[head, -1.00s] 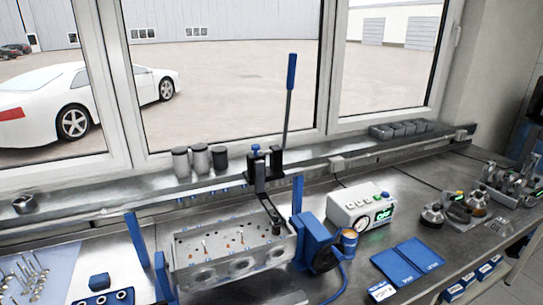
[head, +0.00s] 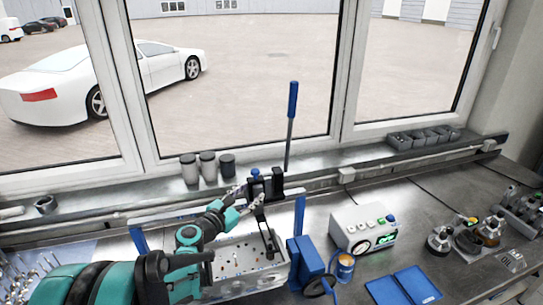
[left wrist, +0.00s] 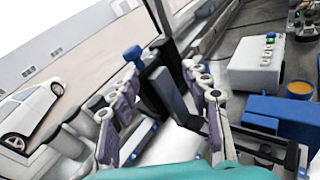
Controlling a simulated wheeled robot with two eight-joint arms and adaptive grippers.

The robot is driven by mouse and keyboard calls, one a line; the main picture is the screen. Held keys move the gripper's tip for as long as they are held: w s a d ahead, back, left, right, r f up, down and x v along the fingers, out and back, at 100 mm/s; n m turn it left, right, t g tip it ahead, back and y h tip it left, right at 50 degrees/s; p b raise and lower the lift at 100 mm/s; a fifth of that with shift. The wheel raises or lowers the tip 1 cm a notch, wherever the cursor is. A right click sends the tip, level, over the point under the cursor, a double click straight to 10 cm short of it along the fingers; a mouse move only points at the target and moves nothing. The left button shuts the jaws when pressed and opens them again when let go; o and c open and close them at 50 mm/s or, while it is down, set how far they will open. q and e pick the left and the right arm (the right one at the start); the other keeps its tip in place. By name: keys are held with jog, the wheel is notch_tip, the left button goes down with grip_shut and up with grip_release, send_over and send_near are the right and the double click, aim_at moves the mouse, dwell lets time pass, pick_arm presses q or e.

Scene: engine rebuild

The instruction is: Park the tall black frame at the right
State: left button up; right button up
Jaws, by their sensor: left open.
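The tall black frame (head: 277,182) stands on the rail behind the engine block, with a blue knob on top and a long lever with a blue handle (head: 293,98) rising from it. A black arm of it slopes down over the silver engine block (head: 238,262). My left gripper (head: 248,194) is at the frame's upper part, open. Whether either pad touches is unclear. My right gripper is not in view.
Several grey cylinders (head: 207,165) stand on the sill left of the frame. A blue post and blue clamp body (head: 305,258) stand right of the block. A white meter box (head: 362,228) and blue folder (head: 403,287) lie further right. The rail runs clear rightward.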

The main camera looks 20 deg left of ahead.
aim_at(255, 173)
pick_arm(q)
jog(key=w+n, duration=0.1)
jog(key=w, duration=0.2)
jog(key=w+a+r+n, duration=0.1)
jog(key=w, duration=0.2)
jog(key=w+n+t, duration=0.1)
jog(key=w, duration=0.2)
jog(key=shift+w+a+r+y+p, duration=0.1)
jog(key=shift+a+r+y+p, duration=0.2)
jog(key=shift+a+p, duration=0.1)
grip_shut()
